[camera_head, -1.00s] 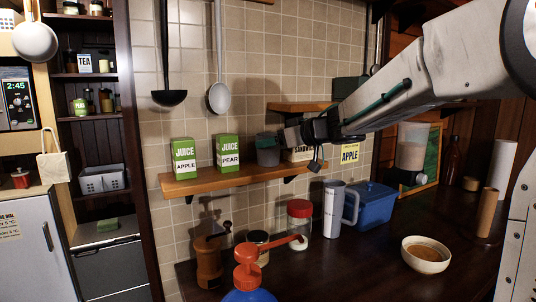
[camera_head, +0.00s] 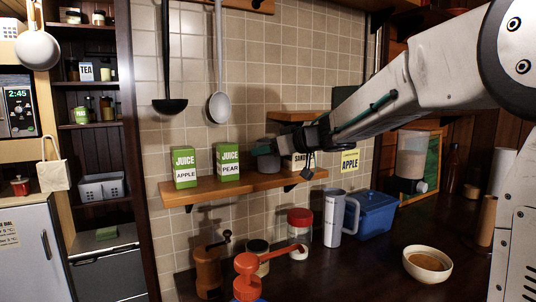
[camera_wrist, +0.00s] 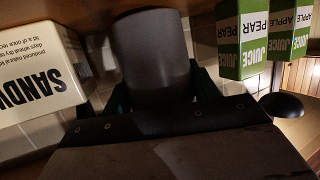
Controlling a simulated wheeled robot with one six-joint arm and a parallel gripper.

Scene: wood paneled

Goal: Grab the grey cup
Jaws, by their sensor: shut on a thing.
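The grey cup (camera_head: 267,162) is on the wall shelf (camera_head: 240,187), just right of the juice cartons. In the wrist view the cup (camera_wrist: 150,50) fills the upper middle between the dark green fingers. My gripper (camera_head: 272,150) reaches in from the right and is shut on the cup; its jaws also show low in the wrist view (camera_wrist: 157,92). The gripper hides part of the cup in the head view. I cannot tell whether the cup's base touches the shelf.
A pear juice carton (camera_head: 228,162) and an apple juice carton (camera_head: 184,167) stand left of the cup. A box marked SAND (camera_head: 299,162) stands close on its right. A ladle (camera_head: 169,105) and a pale spoon (camera_head: 218,107) hang above.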

